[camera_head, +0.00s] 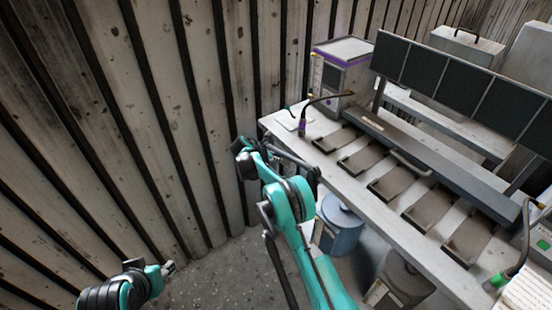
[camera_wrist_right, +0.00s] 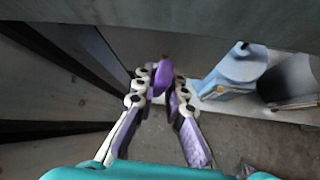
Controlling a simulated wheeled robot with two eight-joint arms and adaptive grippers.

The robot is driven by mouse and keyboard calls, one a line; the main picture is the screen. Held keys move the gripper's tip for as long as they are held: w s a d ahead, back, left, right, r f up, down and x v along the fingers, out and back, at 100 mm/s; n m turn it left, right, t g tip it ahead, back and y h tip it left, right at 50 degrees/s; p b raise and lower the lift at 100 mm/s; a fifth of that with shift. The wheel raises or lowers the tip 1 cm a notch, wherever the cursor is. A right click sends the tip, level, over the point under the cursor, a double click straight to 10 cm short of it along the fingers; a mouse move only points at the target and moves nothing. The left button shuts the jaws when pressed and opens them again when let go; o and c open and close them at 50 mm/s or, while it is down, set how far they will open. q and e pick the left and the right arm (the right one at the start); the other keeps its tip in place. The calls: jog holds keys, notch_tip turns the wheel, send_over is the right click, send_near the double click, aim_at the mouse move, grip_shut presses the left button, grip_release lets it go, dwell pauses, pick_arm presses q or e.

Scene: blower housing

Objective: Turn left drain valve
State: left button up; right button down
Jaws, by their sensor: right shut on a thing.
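In the right wrist view, a purple valve handle (camera_wrist_right: 163,73) sits between the two fingertips of my right gripper (camera_wrist_right: 160,85). The gripper is shut on it below the bench edge. The fingers hide part of the handle. In the head view my right gripper (camera_head: 311,173) is at the left front edge of the bench, small and partly covered by my own arm. The valve cannot be made out there. Part of my left arm and gripper (camera_head: 168,268) shows at the lower left, away from the bench; its jaws are too small to read.
The white bench (camera_head: 400,223) carries several dark plates, a purple-trimmed box (camera_head: 341,68) and a dark panel (camera_head: 455,75). A blue container (camera_head: 340,230) stands under the bench; it also shows in the wrist view (camera_wrist_right: 235,72). A slatted wall (camera_head: 130,120) closes the left side.

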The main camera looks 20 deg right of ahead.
dwell(0.4)
jog(key=c, duration=1.6)
grip_release()
jog(key=v, duration=1.2)
